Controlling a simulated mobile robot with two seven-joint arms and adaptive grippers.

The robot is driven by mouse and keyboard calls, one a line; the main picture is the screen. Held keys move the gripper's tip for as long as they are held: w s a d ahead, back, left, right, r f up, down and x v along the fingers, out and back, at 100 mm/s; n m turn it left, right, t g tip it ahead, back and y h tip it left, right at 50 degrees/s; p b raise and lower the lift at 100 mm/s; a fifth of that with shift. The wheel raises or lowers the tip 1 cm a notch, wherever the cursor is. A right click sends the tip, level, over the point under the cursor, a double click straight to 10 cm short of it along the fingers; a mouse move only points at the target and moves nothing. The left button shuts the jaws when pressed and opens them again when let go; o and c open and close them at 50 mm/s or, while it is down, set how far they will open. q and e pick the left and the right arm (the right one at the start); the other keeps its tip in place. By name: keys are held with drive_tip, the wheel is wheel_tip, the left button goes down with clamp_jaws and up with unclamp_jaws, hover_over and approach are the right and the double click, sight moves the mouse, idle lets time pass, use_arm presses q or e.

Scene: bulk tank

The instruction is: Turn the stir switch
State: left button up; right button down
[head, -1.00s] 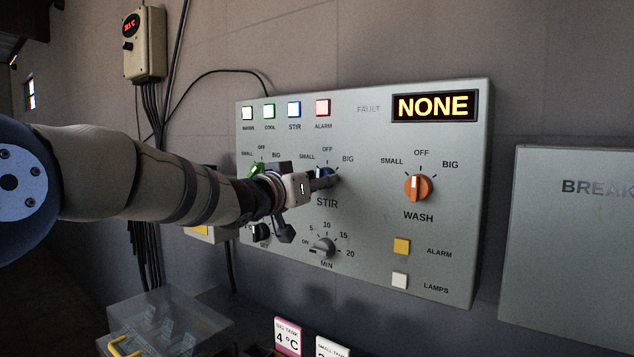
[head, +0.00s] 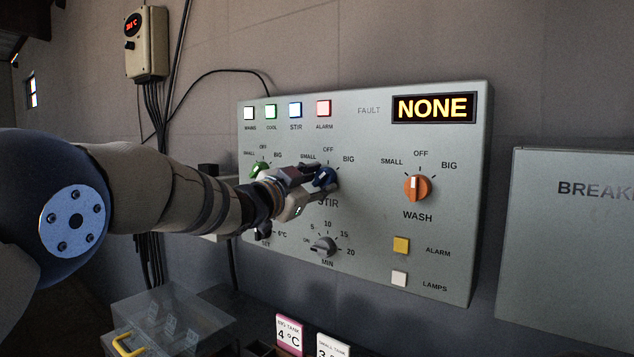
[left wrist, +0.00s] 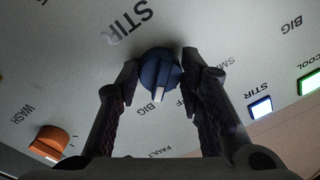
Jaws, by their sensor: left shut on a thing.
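The stir switch is a blue round knob on the grey control panel, above the word STIR; it shows in the head view (head: 326,178) and the left wrist view (left wrist: 158,68). My left gripper (head: 312,180) is at the knob, with a finger on either side of it, and is shut on it. In the left wrist view the gripper (left wrist: 160,72) straddles the knob, whose white pointer mark faces the BIG label. My right gripper is in neither view.
The orange wash knob (head: 417,188) is to the right, the green knob (head: 260,169) to the left and the grey minute dial (head: 324,247) below. A clear box (head: 170,315) with a yellow handle stands lower left. The fault display (head: 433,107) reads NONE.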

use_arm(q)
drive_tip(key=shift+f+m, duration=0.1)
drive_tip(key=shift+m, duration=0.4)
drive_tip(key=o, duration=1.2)
drive_tip(key=shift+a, duration=0.1)
drive_tip(key=v, duration=1.2)
